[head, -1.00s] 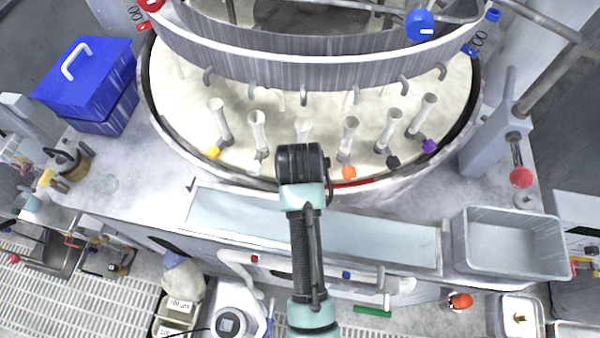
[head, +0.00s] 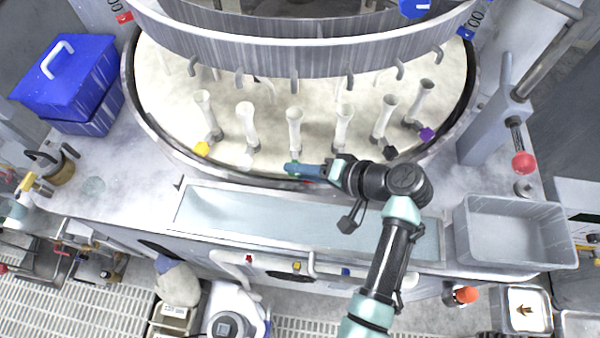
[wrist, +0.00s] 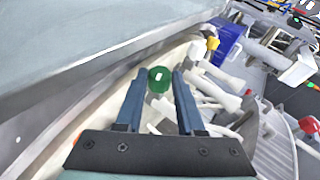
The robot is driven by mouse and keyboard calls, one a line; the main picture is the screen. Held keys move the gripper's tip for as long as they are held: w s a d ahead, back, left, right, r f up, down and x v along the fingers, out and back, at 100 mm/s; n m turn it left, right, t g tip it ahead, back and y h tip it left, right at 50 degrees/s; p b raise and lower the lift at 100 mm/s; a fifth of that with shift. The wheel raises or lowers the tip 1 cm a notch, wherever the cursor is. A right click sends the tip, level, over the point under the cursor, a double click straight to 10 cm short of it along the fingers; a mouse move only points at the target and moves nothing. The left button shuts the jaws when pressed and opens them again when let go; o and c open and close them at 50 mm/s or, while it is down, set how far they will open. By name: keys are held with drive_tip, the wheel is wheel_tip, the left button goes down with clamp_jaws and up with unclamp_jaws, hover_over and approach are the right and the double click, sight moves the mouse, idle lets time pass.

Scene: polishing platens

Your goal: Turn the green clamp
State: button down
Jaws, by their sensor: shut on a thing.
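The green clamp shows as a round green knob (wrist: 160,80) between my fingertips in the wrist view. In the head view only a small green patch (head: 289,167) shows at the fingertips, at the foot of a white tube (head: 294,127). My gripper (wrist: 157,86) is shut on the green clamp, with one blue finger on each side of it. In the head view my gripper (head: 290,169) points left, low over the near rim of the round platen. The fingers hide most of the clamp there.
A yellow clamp (head: 202,148) sits to the left; a black clamp (head: 390,152) and a purple clamp (head: 427,134) sit to the right. Several white tubes stand along the platen edge. A blue box (head: 65,85) is far left and a grey tray (head: 515,232) is right.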

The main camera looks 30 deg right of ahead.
drive_tip(key=shift+d+f+m+t+y+b, duration=0.25)
drive_tip(key=shift+m+t+y+b, duration=0.15)
drive_tip(key=shift+t+y+b, duration=0.5)
drive_tip(key=shift+a+r+y+b, duration=0.1)
drive_tip(key=shift+y+b, duration=0.2)
drive_tip(key=shift+b, duration=0.1)
drive_tip(key=c, duration=0.6)
unclamp_jaws()
drive_tip(key=shift+o, duration=0.4)
drive_tip(key=shift+s+a+f, duration=0.1)
drive_tip(key=shift+s+f, duration=0.05)
drive_tip(key=shift+f, duration=0.15)
drive_tip(key=shift+r, duration=0.1)
